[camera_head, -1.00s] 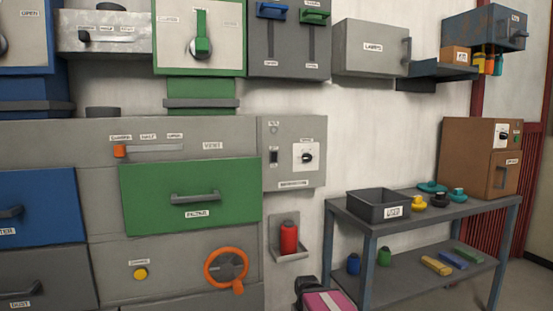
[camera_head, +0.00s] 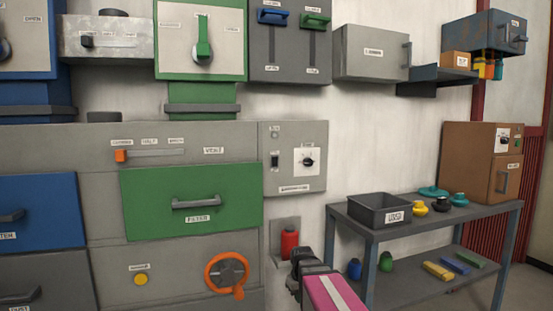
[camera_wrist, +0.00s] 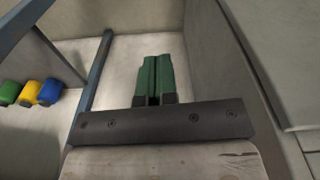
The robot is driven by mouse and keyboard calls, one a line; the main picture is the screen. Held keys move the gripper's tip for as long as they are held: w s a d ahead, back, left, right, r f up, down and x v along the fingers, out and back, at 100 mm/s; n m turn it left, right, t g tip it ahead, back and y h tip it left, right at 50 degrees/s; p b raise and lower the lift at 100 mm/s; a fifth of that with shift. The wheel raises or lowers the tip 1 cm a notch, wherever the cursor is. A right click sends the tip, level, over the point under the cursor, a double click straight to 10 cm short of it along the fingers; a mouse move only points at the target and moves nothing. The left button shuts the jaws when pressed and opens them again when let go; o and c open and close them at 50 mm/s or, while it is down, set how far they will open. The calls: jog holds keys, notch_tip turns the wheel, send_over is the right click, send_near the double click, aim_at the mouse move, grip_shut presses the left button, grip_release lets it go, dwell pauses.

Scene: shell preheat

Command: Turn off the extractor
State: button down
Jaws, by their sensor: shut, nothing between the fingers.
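A grey control box (camera_head: 293,183) hangs on the wall right of the green filter drawer (camera_head: 190,202). It has a dark rocker switch (camera_head: 274,162), a black round dial (camera_head: 308,162) on a white plate, and a small button or lamp at the top. Its lower label is too blurred to read. In the wrist view my gripper (camera_wrist: 154,72) has its two green fingers together, shut and empty. In the head view my dark wrist and pink arm link show below the box, apart from it; the fingertips cannot be made out there.
A red canister (camera_head: 289,244) sits in a wall holder beside my wrist. A grey table (camera_head: 350,220) with a bin (camera_head: 380,211) stands at the right. An orange handwheel (camera_head: 227,272) and an orange slider (camera_head: 121,156) are on the left cabinet.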

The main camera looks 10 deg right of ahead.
aim_at(277, 156)
jog(key=w+a+r+n+t, duration=0.1)
jog(key=w+r+n, duration=0.45)
jog(key=r, duration=0.75)
jog(key=w+a+r+n+t, duration=0.1)
jog(key=w+r+n, duration=0.2)
jog(key=w+r, duration=0.8)
notch_tip(277, 156, up, 33)
jog(key=a+n+t, duration=0.1)
jog(key=a+n, duration=0.1)
jog(key=n, duration=0.6)
jog(key=shift+r+t+y, duration=0.2)
jog(key=shift+t+y, duration=0.2)
jog(key=shift+a, duration=0.1)
jog(key=x, duration=0.3)
jog(key=w+x, duration=0.1)
jog(key=x, duration=0.3)
jog(key=w+r+x, duration=0.1)
jog(key=x, duration=0.2)
jog(key=shift+w+a+f, duration=0.15)
jog(key=shift+a+f, duration=0.1)
jog(key=shift+f, duration=0.1)
jog(key=shift+w+a+r, duration=0.1)
jog(key=shift+w+a, duration=0.1)
jog(key=shift+w, duration=0.6)
